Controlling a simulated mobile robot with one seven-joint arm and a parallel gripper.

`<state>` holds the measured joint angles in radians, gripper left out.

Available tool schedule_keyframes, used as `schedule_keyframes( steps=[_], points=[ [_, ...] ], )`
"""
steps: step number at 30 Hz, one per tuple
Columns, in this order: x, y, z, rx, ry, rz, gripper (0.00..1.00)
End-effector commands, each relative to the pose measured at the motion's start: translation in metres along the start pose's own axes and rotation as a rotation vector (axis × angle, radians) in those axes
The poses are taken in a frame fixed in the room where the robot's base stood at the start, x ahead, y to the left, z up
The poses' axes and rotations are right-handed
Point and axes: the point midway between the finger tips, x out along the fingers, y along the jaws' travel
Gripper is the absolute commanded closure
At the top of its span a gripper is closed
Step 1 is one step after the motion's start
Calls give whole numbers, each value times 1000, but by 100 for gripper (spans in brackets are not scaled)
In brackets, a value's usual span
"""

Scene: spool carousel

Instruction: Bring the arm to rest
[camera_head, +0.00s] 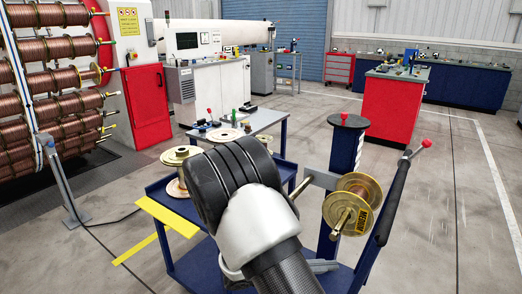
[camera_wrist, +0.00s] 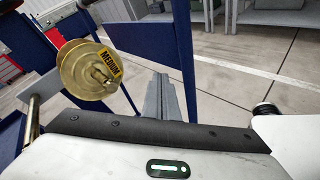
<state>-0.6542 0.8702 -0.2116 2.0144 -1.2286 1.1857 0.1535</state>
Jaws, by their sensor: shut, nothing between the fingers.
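My gripper (camera_wrist: 162,78) shows in the wrist view as two grey fingers shut together with nothing between them. In the head view my arm covers the middle of a blue cart, and the gripper is mostly hidden behind it. A brass-coloured spool (camera_head: 366,189) with a yellow "MEDIUM" label hangs on a horizontal rod at the cart's blue post (camera_head: 345,150). The spool also shows in the wrist view (camera_wrist: 82,72), left of the fingers and apart from them.
The blue cart (camera_head: 190,258) carries more spools (camera_head: 181,155) at its left. A handle with a red knob (camera_head: 426,143) rises at its right. A rack of copper spools (camera_head: 60,78) stands far left. A red cabinet (camera_head: 393,110) stands behind. The floor at right is clear.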

Motion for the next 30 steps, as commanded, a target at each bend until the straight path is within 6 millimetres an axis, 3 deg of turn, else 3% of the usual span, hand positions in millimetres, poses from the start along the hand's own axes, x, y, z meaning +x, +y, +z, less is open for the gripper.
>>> schedule_keyframes(
  steps=[1, 6, 15, 21, 30],
  points=[
    [-1, -2, 26, 90, 32, -92, 100],
    [-14, -24, 88, 357, 151, -368, 100],
    [-65, -58, 172, 844, 418, -740, 100],
    [-105, -68, 211, 1140, 608, -881, 100],
    [-144, -71, 244, 1413, 802, -947, 100]
  ],
)
